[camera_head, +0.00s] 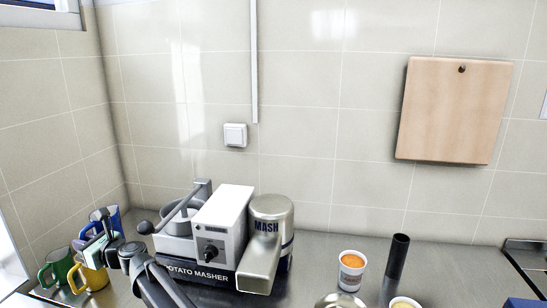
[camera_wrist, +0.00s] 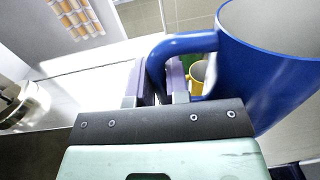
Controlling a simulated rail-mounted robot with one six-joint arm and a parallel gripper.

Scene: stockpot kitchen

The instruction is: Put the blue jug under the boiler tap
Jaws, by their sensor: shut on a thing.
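The blue jug (camera_wrist: 275,70) fills the right of the wrist view, with its open mouth facing up and its handle (camera_wrist: 185,45) toward me. My gripper (camera_wrist: 157,80) is shut on this handle, one purple-padded finger on each side. In the head view the blue jug (camera_head: 113,217) is at the far left by the wall, partly hidden behind my gripper (camera_head: 98,238). I cannot tell if its base touches the counter. I cannot make out a boiler tap for certain in either view.
A yellow mug (camera_head: 94,278) and a green mug (camera_head: 55,268) stand close in front of the blue jug. The potato masher (camera_head: 222,232) stands right of my arm. An orange-filled cup (camera_head: 351,270) and a dark upright tube (camera_head: 397,262) are farther right. A shiny metal vessel (camera_wrist: 25,108) shows at left.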

